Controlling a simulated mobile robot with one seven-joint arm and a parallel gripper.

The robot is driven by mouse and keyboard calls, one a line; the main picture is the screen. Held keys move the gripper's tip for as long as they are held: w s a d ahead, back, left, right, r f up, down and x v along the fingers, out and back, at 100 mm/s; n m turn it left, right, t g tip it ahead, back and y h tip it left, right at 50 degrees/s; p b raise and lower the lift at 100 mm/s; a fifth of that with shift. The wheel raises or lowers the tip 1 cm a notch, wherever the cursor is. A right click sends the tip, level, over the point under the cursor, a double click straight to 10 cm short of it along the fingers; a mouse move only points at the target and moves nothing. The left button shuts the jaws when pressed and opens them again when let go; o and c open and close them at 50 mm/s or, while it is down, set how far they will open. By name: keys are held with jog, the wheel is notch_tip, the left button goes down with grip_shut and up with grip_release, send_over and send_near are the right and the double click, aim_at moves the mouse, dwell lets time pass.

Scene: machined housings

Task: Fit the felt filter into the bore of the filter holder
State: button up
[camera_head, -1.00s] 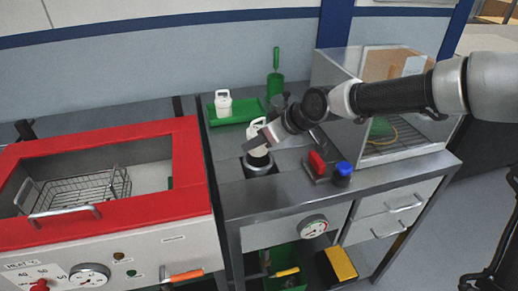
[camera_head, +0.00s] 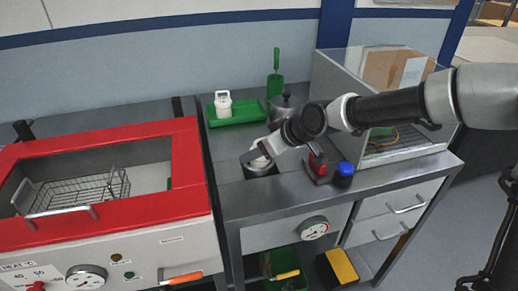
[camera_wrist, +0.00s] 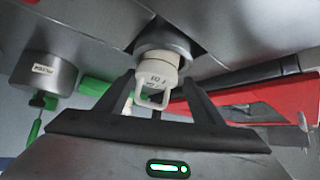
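The felt filter is a white cylinder with a loop handle; in the wrist view (camera_wrist: 158,72) its lower part disappears into a grey metal ring, the filter holder (camera_wrist: 150,42). In the head view the filter (camera_head: 261,162) shows small and pale, low in the square recess of the bench, with the dark holder (camera_head: 260,171) mostly hidden around it. How deep the filter sits in the bore is hidden.
A similar white piece (camera_head: 223,103) stands on a green tray (camera_head: 245,112) behind. A lidded metal pot (camera_head: 286,105), a red block (camera_head: 317,163) and a blue-capped jar (camera_head: 343,174) stand nearby. A red-framed heater (camera_head: 190,150) is left, a clear enclosure (camera_head: 340,80) right.

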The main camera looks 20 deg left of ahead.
jog(key=shift+r, duration=0.15)
jog(key=shift+r, duration=0.35)
jog(key=p+v, duration=0.4)
jog(key=v, duration=0.8)
jog(key=shift+r, duration=0.1)
